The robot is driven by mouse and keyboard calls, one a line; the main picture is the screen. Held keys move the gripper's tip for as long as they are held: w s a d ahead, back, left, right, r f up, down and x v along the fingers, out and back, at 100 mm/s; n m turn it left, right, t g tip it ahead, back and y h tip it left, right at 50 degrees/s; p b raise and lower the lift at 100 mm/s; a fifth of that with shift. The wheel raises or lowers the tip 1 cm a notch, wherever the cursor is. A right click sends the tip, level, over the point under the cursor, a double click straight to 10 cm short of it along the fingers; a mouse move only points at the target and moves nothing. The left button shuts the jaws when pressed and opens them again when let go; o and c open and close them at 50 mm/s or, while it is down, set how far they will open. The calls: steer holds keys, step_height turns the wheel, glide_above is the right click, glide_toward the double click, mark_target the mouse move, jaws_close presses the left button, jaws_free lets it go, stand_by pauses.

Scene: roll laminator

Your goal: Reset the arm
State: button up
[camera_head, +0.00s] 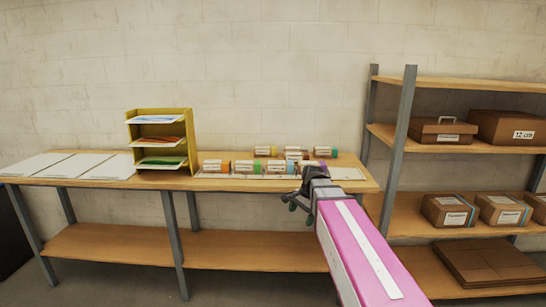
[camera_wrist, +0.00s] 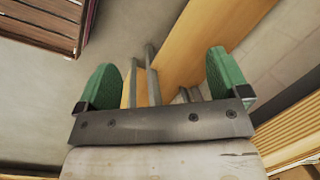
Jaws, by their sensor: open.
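My gripper (camera_head: 299,198) is at the end of my pink arm, in front of the right end of the wooden table (camera_head: 215,184) in the head view. In the wrist view my gripper (camera_wrist: 165,82) shows two green finger pads spread wide apart, with nothing between them but background. It is open and empty. The wrist view looks past the fingers at the floor, a wooden board and grey metal legs.
Several small labelled boxes with coloured ends (camera_head: 247,167) sit on the table near my gripper. A yellow tray rack (camera_head: 191,135) and white sheets (camera_head: 75,165) are farther left. A metal shelf unit (camera_head: 405,120) with brown boxes (camera_head: 440,131) stands at right.

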steer(key=s+d+f+n+h, duration=0.1)
steer(key=s+d+f+n, duration=0.2)
steer(key=s+f+n, duration=0.2)
steer(key=s+d+f+n+h, duration=0.1)
steer(key=s+d+f+n, duration=0.3)
steer(key=s+f, duration=0.3)
step_height(320, 180, down, 4)
steer(key=shift+d+r+n, duration=0.15)
steer(key=shift+d+n, duration=0.15)
steer(key=shift+n, duration=0.1)
steer(key=shift+s, duration=0.1)
